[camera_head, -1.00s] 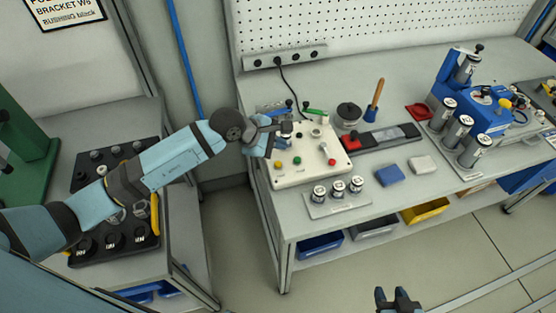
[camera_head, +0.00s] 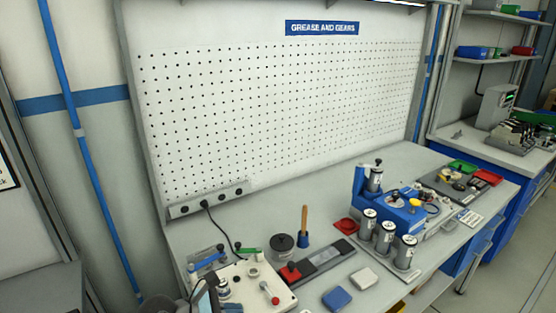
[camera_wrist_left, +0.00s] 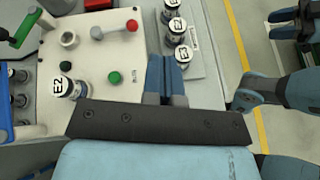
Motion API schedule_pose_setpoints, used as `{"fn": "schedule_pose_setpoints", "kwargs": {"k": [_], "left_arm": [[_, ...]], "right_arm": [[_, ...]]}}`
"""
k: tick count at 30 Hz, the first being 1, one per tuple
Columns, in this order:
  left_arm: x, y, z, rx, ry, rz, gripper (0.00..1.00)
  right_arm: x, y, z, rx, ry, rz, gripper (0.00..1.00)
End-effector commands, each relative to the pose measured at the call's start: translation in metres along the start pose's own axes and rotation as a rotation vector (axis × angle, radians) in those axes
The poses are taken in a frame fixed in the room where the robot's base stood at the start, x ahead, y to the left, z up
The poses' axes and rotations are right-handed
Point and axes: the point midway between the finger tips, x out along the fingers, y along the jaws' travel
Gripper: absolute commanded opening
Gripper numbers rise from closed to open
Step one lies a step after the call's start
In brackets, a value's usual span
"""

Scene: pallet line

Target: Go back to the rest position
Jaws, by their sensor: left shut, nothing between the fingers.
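My left gripper (camera_wrist_left: 165,82) is shut and empty in the left wrist view, its fingers pointing over the right edge of the white control box (camera_wrist_left: 105,55). In the head view only a small part of my left arm (camera_head: 205,299) shows at the bottom edge, in front of the same box (camera_head: 272,277). A metal cylinder marked E2 (camera_wrist_left: 66,87) stands on the box, left of the gripper.
Several metal cylinders (camera_wrist_left: 178,27) stand on a plate beside the box. A pegboard (camera_head: 290,110) rises behind.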

Motion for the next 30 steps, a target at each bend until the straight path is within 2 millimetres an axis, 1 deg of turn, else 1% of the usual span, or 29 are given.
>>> {"fn": "schedule_pose_setpoints", "kwargs": {"k": [1, 2, 3, 5, 6, 8, 9, 11, 12, 14, 15, 17, 18, 19, 20, 21, 24, 27, 30], "left_arm": [[0.001, -0.019, 0.011, -0.182, -0.115, -0.014, 0.00], [0.000, -0.026, 0.017, -0.303, -0.188, -0.017, 0.00], [-0.002, -0.033, 0.025, -0.471, -0.283, -0.020, 0.00], [-0.009, -0.040, 0.032, -0.727, -0.416, -0.022, 0.00], [-0.015, -0.043, 0.033, -0.900, -0.499, -0.021, 0.00], [-0.025, -0.044, 0.030, -1.166, -0.618, -0.013, 0.00], [-0.031, -0.045, 0.024, -1.345, -0.694, -0.005, 0.00], [-0.042, -0.046, 0.010, -1.618, -0.801, 0.013, 0.00], [-0.048, -0.049, -0.003, -1.800, -0.868, 0.028, 0.00], [-0.058, -0.055, -0.026, -2.075, -0.966, 0.056, 0.00], [-0.063, -0.062, -0.044, -2.259, -1.027, 0.079, 0.00], [-0.071, -0.077, -0.070, -2.523, -1.111, 0.118, 0.00], [-0.075, -0.089, -0.087, -2.686, -1.161, 0.147, 0.00], [-0.077, -0.099, -0.099, -2.801, -1.195, 0.166, 0.00], [-0.080, -0.108, -0.110, 2.873, 1.211, -0.185, 0.00], [-0.082, -0.121, -0.122, 2.755, 1.144, -0.194, 0.00], [-0.086, -0.149, -0.144, 2.531, 1.022, -0.208, 0.00], [-0.088, -0.165, -0.154, 2.407, 0.956, -0.213, 0.00], [-0.089, -0.170, -0.157, 2.364, 0.934, -0.212, 0.00]], "right_arm": [[-0.003, 0.000, -0.004, 0.000, 0.000, 0.000, 0.43], [-0.003, 0.000, -0.005, 0.000, 0.001, 0.001, 0.43], [-0.004, 0.000, -0.007, -0.001, 0.001, 0.001, 0.43], [-0.006, 0.001, -0.009, -0.001, 0.002, 0.002, 0.43], [-0.007, 0.001, -0.011, -0.001, 0.003, 0.003, 0.43], [-0.008, 0.002, -0.013, -0.001, 0.003, 0.004, 0.43], [-0.009, 0.002, -0.014, -0.001, 0.003, 0.005, 0.43], [-0.011, 0.003, -0.016, -0.001, 0.003, 0.006, 0.43], [-0.011, 0.003, -0.017, -0.001, 0.003, 0.007, 0.43], [-0.013, 0.003, -0.019, -0.001, 0.003, 0.008, 0.43], [-0.014, 0.003, -0.020, -0.001, 0.003, 0.009, 0.43], [-0.015, 0.003, -0.022, 0.000, 0.002, 0.009, 0.43], [-0.016, 0.003, -0.023, 0.000, 0.002, 0.009, 0.43], [-0.016, 0.003, -0.023, 0.000, 0.002, 0.009, 0.43], [-0.017, 0.003, -0.024, 0.000, 0.001, 0.009, 0.43], [-0.017, 0.003, -0.024, 0.000, 0.001, 0.009, 0.43], [-0.018, 0.003, -0.025, 0.000, 0.000, 0.009, 0.43], [-0.019, 0.003, -0.025, 0.000, 0.000, 0.010, 0.43], [-0.019, 0.003, -0.025, 0.000, 0.000, 0.010, 0.43]]}}
